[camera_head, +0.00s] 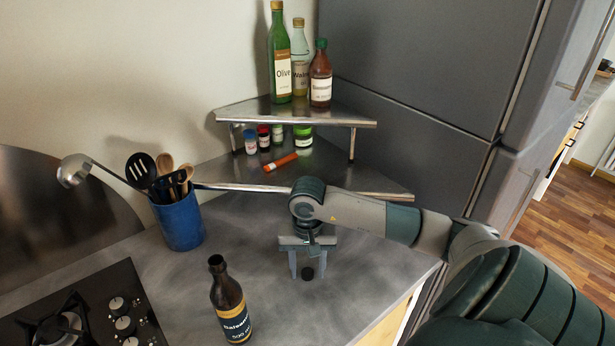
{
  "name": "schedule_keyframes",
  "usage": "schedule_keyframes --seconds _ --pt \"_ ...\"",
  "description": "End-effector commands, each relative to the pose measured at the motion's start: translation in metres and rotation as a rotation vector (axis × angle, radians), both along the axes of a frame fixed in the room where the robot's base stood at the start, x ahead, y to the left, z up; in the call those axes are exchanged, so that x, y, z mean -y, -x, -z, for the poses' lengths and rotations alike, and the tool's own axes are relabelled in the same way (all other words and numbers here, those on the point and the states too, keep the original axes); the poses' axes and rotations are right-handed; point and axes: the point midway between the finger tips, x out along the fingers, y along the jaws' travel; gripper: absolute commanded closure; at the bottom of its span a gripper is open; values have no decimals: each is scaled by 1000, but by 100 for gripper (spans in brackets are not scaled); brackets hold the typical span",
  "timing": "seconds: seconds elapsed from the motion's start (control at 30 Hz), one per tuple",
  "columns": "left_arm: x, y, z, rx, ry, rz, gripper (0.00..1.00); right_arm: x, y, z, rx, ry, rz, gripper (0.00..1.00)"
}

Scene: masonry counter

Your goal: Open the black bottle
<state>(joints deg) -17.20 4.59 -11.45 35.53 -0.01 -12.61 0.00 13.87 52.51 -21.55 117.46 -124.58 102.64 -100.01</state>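The black bottle (231,308), dark with a black and yellow label, stands upright on the counter at lower centre. Its neck top is bare, with no cap on it. A small black cap (307,273) is to the right of the bottle, between and just below the fingertips of my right gripper (308,268). That gripper points down over the counter, fingers apart, with gaps beside the cap. The cap seems to rest on the counter. My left gripper is not in view.
A blue utensil holder (179,221) with a ladle and spoons stands left of the bottle. A black stove (85,315) is at lower left. A corner shelf (260,110) carries several bottles, with small jars beneath. A grey fridge (420,80) stands behind right.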

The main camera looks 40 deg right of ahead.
Motion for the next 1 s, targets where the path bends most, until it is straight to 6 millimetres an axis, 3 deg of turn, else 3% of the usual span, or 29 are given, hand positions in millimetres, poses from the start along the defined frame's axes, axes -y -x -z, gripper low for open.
schedule_keyframes --seconds 0.27,0.37,1.0 --pt "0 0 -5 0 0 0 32 0 0 -3 -1 -1 0 56" --pt "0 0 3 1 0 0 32 0 -1 -9 4 1 -1 56" --pt "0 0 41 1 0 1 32 0 -1 -99 4 1 -1 56"
